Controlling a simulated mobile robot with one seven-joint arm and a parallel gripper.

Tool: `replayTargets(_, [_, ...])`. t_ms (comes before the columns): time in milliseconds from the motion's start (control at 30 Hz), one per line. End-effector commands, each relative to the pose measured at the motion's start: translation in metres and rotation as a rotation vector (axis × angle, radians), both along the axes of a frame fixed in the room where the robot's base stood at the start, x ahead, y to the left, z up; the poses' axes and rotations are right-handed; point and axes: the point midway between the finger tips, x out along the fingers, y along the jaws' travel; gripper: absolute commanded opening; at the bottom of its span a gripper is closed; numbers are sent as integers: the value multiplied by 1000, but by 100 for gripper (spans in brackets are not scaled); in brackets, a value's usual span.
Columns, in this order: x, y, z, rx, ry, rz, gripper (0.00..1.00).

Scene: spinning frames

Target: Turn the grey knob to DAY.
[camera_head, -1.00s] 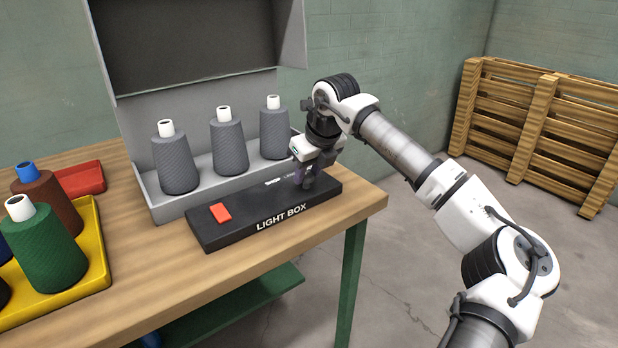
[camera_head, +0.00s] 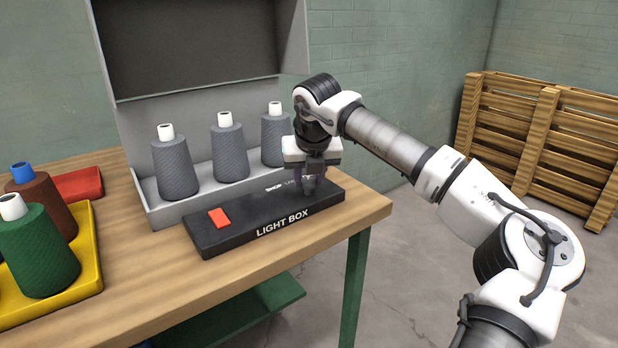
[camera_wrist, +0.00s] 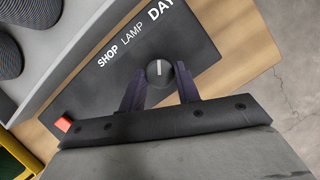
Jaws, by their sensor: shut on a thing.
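The grey knob (camera_wrist: 159,75) is round, with a white pointer line, on the black light box (camera_head: 215,240). In the wrist view its line points up the picture, toward the word DAY (camera_wrist: 161,11). The words LAMP (camera_wrist: 132,32) and SHOP (camera_wrist: 108,57) lie to the left of DAY. My gripper (camera_wrist: 160,80) has one dark finger on each side of the knob and is shut on it. In the head view my gripper (camera_head: 309,188) points down at the right part of the box, and its fingers mostly hide the knob.
A red switch (camera_head: 219,218) sits on the box's left part. Behind the box, grey yarn cones (camera_head: 229,150) stand in a grey booth (camera_head: 160,214). A yellow tray (camera_head: 90,262) with coloured cones is at the left. The wooden table's (camera_head: 345,228) right end is bare.

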Motion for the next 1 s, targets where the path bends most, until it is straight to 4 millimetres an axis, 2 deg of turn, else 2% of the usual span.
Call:
replayTargets(267, [-1,-1,-1,-1,4,-1,9])
replayTargets(300, [-1,-1,-1,-1,4,-1,37])
replayTargets(433, [0,0,0,-1,3,0,53])
replayTargets(767, [-1,-1,3,0,0,0,53])
replayTargets(867, [-5,-1,14,-1,-2,-1,53])
replayTargets(1000, [-15,-4,40,-2,-2,-2,53])
